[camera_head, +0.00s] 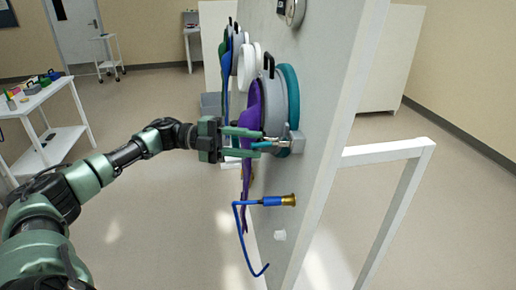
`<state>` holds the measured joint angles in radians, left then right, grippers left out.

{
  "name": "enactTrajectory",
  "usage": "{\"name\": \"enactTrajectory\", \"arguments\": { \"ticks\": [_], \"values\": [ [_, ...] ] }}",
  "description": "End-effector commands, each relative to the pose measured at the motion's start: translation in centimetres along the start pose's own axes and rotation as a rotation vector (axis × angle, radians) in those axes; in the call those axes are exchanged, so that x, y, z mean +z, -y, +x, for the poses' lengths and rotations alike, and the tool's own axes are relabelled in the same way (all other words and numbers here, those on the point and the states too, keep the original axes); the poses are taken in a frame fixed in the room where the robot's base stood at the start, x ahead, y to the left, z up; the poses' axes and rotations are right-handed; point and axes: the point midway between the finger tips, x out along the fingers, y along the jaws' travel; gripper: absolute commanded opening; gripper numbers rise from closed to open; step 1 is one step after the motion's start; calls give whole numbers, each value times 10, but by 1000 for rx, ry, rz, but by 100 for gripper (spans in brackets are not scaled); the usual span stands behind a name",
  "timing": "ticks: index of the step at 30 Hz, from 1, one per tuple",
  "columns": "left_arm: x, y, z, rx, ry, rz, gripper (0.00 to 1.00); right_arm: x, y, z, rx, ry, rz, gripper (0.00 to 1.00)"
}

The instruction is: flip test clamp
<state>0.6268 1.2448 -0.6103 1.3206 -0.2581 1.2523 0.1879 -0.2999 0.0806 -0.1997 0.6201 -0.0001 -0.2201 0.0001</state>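A clamp (295,142) with a grey metal block sits on the white panel, at the right edge of a round port with a teal ring (291,85) and a grey disc. A purple glove (252,105) hangs from this port. My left gripper (266,142) reaches in from the left, in front of the port. Its green fingers are apart, one above the other, pointing at the clamp. A thin lever-like part shows between the fingertips; I cannot tell whether they touch it. My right gripper is not in view.
Below, a blue hose (241,230) hangs from a brass fitting (289,200), near a small white knob (280,235). More ports with blue and green gloves are behind. A white frame (385,153) stands right. A table with items (30,98) is left.

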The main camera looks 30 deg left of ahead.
Motion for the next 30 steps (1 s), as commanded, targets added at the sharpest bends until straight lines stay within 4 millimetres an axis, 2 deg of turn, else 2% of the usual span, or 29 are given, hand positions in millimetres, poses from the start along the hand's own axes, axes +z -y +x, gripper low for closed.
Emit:
{"name": "enactTrajectory", "arguments": {
  "ticks": [1, 3, 10, 30],
  "values": [
    [2, -5, -11, 2, 4, 1, 35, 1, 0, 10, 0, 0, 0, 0],
    [2, -5, -23, 2, 4, 0, 35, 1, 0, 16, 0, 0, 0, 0],
    [1, -2, -51, 0, 2, 1, 35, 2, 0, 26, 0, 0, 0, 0],
    [0, -1, -55, 0, -1, 0, 35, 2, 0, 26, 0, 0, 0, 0]
  ]
}}
